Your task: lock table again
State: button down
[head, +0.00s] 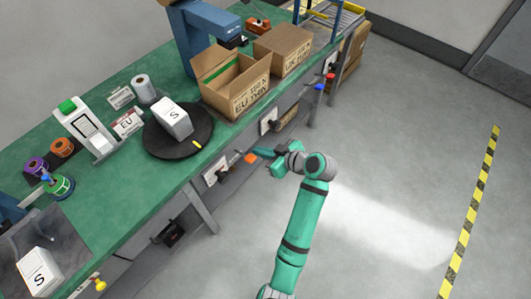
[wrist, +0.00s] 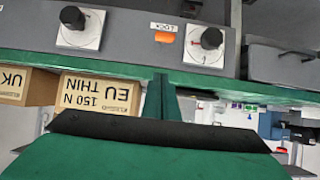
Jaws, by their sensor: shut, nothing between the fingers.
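The turntable is a black disc (head: 172,152) on the green bench, with a white box marked S (head: 174,117) standing on it. An orange lock button (head: 250,158) is on the bench's front panel. In the wrist view the orange button (wrist: 165,37) is beside a LOCK label (wrist: 166,27) that appears upside down. My gripper (head: 257,152) is shut and empty, close in front of the panel. In the wrist view its fingertips (wrist: 161,82) point toward the panel and appear apart from the button. Whether the lock is engaged I cannot tell.
Two dark knobs on white plates flank the button (wrist: 80,27) (wrist: 208,45). Open and closed cartons (head: 235,85) (head: 283,50) stand on the bench behind. Another S box (head: 40,272) is at lower left. The floor on the right is clear.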

aim_at(254, 156)
jog(key=x, duration=0.5)
notch_tip(254, 156, down, 3)
jog(key=shift+s+d+f, duration=0.1)
jog(key=shift+s+d, duration=0.05)
jog(key=shift+d, duration=0.05)
jog(key=shift+s+d+f, duration=0.1)
jog(key=shift+d+f, duration=0.05)
jog(key=shift+f, duration=0.35)
